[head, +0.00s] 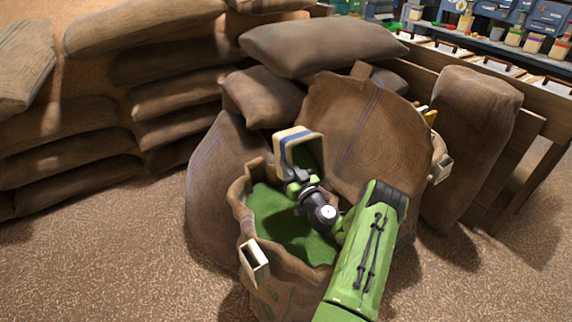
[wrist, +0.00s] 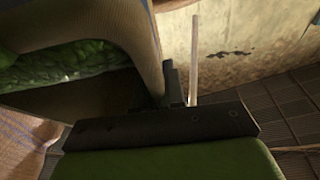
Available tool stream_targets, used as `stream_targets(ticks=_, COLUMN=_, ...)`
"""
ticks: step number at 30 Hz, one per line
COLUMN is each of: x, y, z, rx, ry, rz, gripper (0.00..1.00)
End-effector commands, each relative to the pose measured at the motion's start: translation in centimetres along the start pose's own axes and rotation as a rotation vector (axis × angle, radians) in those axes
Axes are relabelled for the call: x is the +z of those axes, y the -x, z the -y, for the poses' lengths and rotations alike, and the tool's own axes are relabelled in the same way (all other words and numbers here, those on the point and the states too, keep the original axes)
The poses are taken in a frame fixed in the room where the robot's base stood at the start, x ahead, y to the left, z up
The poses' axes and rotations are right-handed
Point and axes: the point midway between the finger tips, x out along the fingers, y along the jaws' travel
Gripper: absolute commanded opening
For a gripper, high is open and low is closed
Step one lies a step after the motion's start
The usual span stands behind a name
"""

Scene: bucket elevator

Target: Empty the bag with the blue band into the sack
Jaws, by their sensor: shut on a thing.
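The bag with the blue band (head: 284,151) is tan and stands tilted above the sack's back rim. Green shows inside its open side, which faces right. My gripper (head: 298,187) is shut on the bag's lower edge. The sack (head: 285,280) is brown and open, and green stuff (head: 275,212) lies in it below my gripper. In the wrist view a tan curved wall (wrist: 147,45) runs down to a dark finger (wrist: 175,90), with leafy green (wrist: 75,62) beside it. The fingertips are mostly hidden in both views.
A cream square-ended piece (head: 254,262) sits at the sack's front rim. Full sacks (head: 215,180) crowd behind and left, and another (head: 470,140) stands at the right by a wooden rail (head: 545,125). The floor (head: 110,270) at the front left is clear.

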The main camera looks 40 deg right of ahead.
Motion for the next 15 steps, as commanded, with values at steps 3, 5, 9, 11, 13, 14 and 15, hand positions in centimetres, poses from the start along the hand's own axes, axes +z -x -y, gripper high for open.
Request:
stream_targets(ticks=3, x=-0.7, y=0.6, z=-0.3, rx=0.009, ry=-0.006, rz=-0.084, gripper=0.0)
stream_targets(ticks=5, x=-0.9, y=0.9, z=-0.4, rx=0.01, ry=-0.003, rz=-0.121, gripper=0.0)
stream_targets(ticks=9, x=-1.3, y=1.4, z=-0.2, rx=0.005, ry=-0.001, rz=-0.187, gripper=0.0)
stream_targets(ticks=11, x=-1.4, y=1.5, z=-0.2, rx=0.007, ry=0.002, rz=-0.205, gripper=0.0)
stream_targets(ticks=13, x=-1.5, y=1.6, z=-0.2, rx=0.006, ry=0.003, rz=-0.219, gripper=0.0)
stream_targets(ticks=14, x=-1.6, y=1.6, z=-0.2, rx=0.006, ry=0.004, rz=-0.222, gripper=0.0)
stream_targets(ticks=15, x=-1.6, y=1.6, z=-0.2, rx=0.006, ry=0.005, rz=-0.225, gripper=0.0)
